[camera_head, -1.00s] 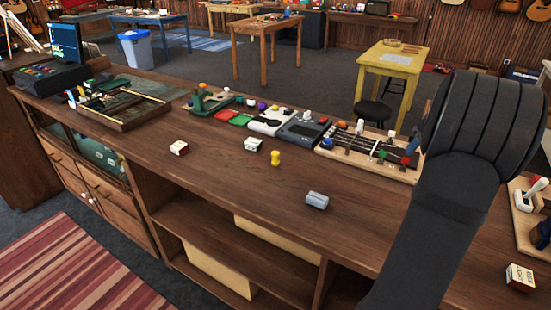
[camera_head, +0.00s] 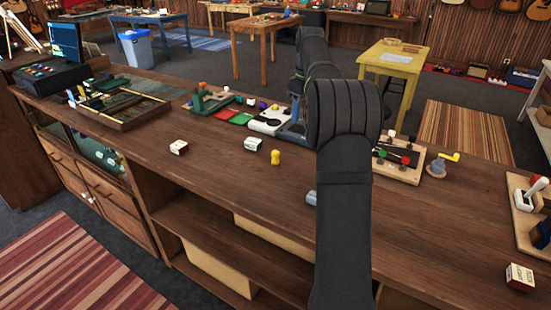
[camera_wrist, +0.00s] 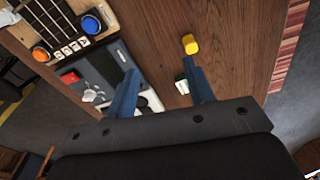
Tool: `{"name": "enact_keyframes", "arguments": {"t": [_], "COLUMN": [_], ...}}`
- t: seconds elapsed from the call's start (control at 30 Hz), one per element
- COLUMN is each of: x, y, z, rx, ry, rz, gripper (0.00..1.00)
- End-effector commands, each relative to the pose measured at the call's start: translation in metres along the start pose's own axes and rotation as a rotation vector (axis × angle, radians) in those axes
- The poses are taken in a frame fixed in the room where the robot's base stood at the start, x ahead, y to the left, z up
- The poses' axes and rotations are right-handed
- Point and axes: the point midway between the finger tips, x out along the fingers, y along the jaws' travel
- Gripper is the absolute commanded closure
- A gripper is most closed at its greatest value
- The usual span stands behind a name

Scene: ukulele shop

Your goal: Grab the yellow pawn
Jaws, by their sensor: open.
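The yellow pawn (camera_head: 275,157) stands upright on the brown wooden counter in the head view, left of my arm. In the wrist view the yellow pawn (camera_wrist: 190,44) shows beyond the tip of the right-hand finger, apart from it. My gripper (camera_wrist: 162,68) is open, its two blue fingers spread with nothing held between them. In the head view my arm hides most of the gripper.
A small white-labelled box (camera_head: 252,144) lies just left of the pawn; another (camera_head: 178,147) is farther left. A board with knobs (camera_head: 400,163) lies right of the arm. The counter front (camera_head: 220,185) is clear.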

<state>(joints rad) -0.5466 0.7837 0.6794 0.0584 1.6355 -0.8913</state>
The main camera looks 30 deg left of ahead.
Motion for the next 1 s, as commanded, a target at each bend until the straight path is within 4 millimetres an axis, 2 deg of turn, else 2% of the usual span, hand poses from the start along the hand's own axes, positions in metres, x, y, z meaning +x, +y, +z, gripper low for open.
{"name": "enact_keyframes", "arguments": {"t": [0.03, 0.1, 0.27, 0.37, 0.47, 0.8, 1.0], "x": [-0.001, -0.003, -0.005, 0.001, 0.018, 0.091, 0.113], "y": [-0.016, -0.031, -0.051, -0.054, -0.054, -0.054, -0.053], "z": [-0.022, -0.040, -0.061, -0.063, -0.061, -0.055, -0.053], "rx": [-0.038, -0.071, -0.109, -0.113, -0.112, -0.112, -0.112], "ry": [-0.018, -0.041, -0.070, -0.075, -0.076, -0.075, -0.074], "rz": [-0.001, -0.001, -0.001, -0.002, -0.003, -0.003, -0.002], "gripper": [0.52, 0.52, 0.52, 0.52, 0.52, 0.52, 0.52]}}
